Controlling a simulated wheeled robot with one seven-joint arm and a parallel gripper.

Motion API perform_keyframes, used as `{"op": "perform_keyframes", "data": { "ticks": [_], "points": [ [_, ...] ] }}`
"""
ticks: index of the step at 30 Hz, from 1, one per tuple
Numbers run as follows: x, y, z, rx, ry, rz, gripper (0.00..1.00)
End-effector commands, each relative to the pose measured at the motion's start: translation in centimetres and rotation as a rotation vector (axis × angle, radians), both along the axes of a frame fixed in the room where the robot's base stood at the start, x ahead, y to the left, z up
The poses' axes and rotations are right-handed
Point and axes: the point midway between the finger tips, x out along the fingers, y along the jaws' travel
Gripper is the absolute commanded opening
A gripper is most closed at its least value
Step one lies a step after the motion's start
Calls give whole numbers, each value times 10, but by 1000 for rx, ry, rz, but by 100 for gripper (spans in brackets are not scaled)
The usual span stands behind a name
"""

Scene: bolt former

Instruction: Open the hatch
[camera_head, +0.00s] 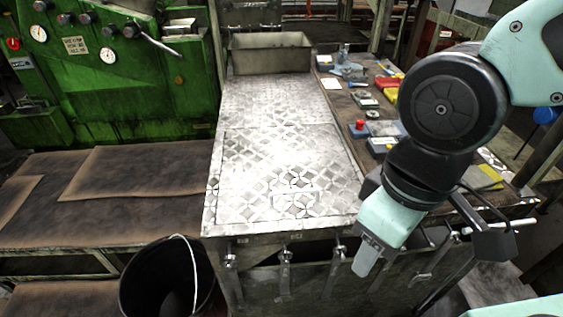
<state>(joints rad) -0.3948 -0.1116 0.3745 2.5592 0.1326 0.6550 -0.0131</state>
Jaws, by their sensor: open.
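The hatch (285,155) looks like the outlined panel of worn, patterned metal plate in the near part of the bench top. It lies flat and level with the plate around it. A faint handle-like outline (295,198) shows near its front edge, but glare makes it hard to tell. My gripper (368,262) hangs pointing down just off the front right corner of the plate, apart from the hatch. It is open, with no object seen in it; the arm hides part of it.
A metal bin (270,52) stands at the plate's far end. A side table (345,110) with tools and small boxes runs along the right. A green machine (110,70) stands at the left. A black bucket (165,285) stands front left. The plate top is clear.

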Motion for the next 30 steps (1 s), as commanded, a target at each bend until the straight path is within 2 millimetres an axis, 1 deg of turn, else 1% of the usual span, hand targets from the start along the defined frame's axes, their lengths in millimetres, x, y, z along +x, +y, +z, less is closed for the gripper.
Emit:
{"op": "perform_keyframes", "data": {
  "ticks": [1,2,5,8,9,11,12,14,15,18,21,25,27,30],
  "points": [
    [3,2,2,2,2,8,39],
    [6,5,4,1,5,18,32],
    [26,21,14,7,23,95,32],
    [64,45,30,17,51,234,32],
    [83,55,36,21,63,300,32],
    [113,68,43,25,81,401,32],
    [132,76,46,28,92,467,32],
    [162,85,50,32,106,561,32],
    [180,89,50,33,116,622,32],
    [219,96,50,35,134,751,32],
    [247,99,48,37,148,846,32],
    [266,99,45,36,158,916,32],
    [269,99,43,35,160,930,32],
    [268,99,36,36,164,936,32]
  ]
}}
